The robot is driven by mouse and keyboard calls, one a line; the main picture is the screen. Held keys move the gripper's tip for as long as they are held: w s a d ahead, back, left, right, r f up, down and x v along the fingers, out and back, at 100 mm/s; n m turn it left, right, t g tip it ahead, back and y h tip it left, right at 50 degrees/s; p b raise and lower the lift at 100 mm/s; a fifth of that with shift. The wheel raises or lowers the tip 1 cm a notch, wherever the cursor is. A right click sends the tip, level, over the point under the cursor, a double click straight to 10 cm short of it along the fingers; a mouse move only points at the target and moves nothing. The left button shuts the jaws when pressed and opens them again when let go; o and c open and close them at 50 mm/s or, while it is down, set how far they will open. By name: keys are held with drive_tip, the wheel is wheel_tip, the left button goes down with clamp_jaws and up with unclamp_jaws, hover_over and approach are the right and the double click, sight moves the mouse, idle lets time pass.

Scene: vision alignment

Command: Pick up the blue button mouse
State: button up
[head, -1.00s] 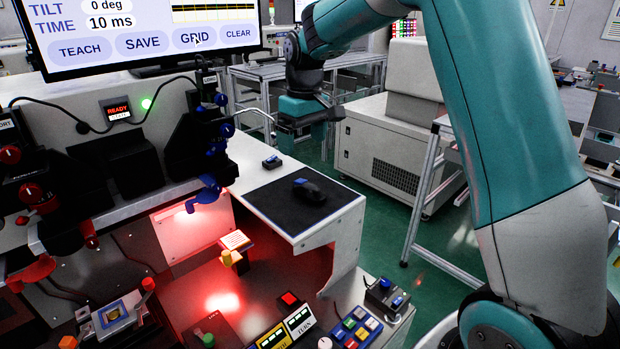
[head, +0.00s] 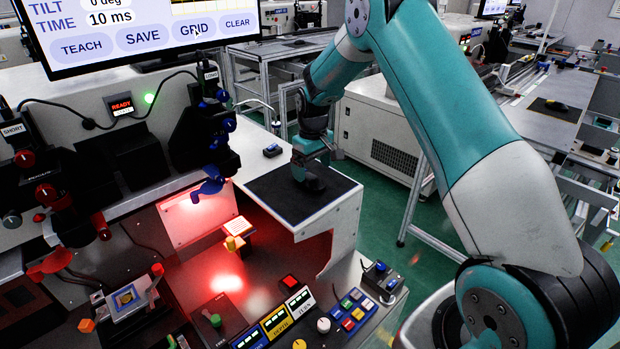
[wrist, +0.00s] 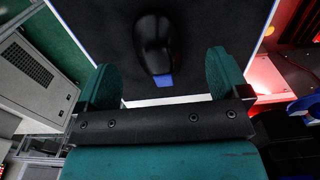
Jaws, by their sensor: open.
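The black mouse with a blue button (wrist: 156,42) lies on a dark mouse pad (wrist: 100,25) in the wrist view, its blue part toward my gripper. My gripper (wrist: 163,82) is open, with one teal finger on each side of the mouse's line and the fingertips near its blue end. In the head view my gripper (head: 312,160) is over the pad (head: 290,200), and the mouse (head: 314,184) is partly hidden beneath it. I cannot tell how high the fingers are above the pad.
A monitor (head: 140,35) and black camera fixtures with blue knobs (head: 210,140) are to the left. A red-lit recess (head: 215,275) and a control panel with colored buttons (head: 352,308) lie in front.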

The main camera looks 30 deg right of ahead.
sight(314, 177)
drive_tip(key=shift+w+d+f+p, duration=0.1)
drive_tip(key=shift+f+p, duration=0.6)
drive_tip(key=shift+f, duration=0.65)
drive_tip(key=shift+d+f+p, duration=0.1)
drive_tip(key=shift+f+p, duration=0.55)
drive_tip(key=shift+f, duration=0.65)
drive_tip(key=c, duration=1)
